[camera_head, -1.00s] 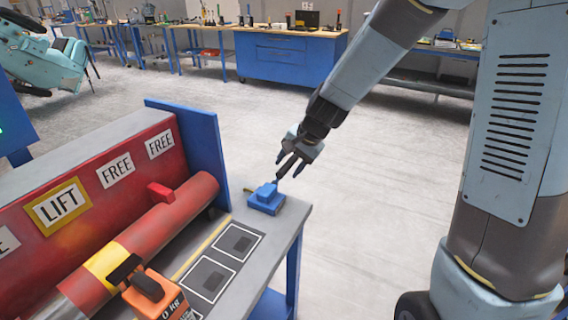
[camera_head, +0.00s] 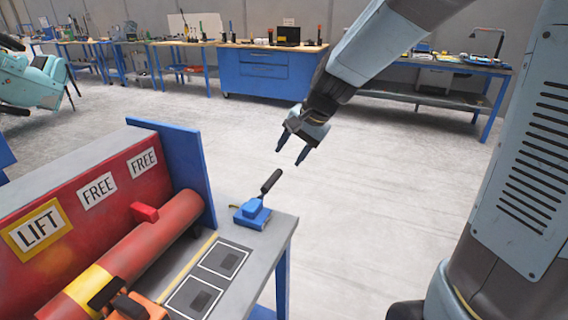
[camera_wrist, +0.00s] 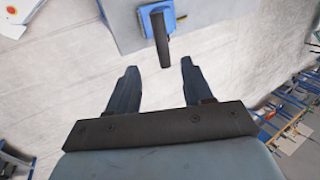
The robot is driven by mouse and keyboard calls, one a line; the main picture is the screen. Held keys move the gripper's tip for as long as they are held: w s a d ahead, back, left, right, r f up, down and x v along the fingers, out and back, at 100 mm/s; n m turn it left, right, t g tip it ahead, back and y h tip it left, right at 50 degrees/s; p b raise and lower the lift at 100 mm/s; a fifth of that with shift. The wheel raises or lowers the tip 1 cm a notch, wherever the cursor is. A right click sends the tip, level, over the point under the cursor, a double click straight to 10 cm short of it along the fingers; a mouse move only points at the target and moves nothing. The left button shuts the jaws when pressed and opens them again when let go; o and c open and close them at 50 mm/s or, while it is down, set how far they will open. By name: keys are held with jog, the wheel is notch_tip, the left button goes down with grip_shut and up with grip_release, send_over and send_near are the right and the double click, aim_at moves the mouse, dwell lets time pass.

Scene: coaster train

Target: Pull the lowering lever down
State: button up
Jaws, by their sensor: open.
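The lever is a black handle (camera_head: 271,181) on a blue base (camera_head: 252,214) at the far right corner of the grey bench. The handle slants up and to the right. My gripper (camera_head: 290,155) is open and empty, above the handle and a little to its right, apart from it. In the wrist view the two dark fingers (camera_wrist: 157,75) are spread, and the black handle (camera_wrist: 160,38) shows beyond the fingertips, roughly centred between them. Its blue base (camera_wrist: 152,14) is behind it at the top.
The grey bench (camera_head: 285,228) carries a red cylinder (camera_head: 160,235) with a yellow band, a blue end panel (camera_head: 185,165) and LIFT and FREE signs. An orange weight (camera_head: 140,306) stands at the front. Open floor lies to the right; workbenches line the back wall.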

jog(key=shift+v, duration=1.35)
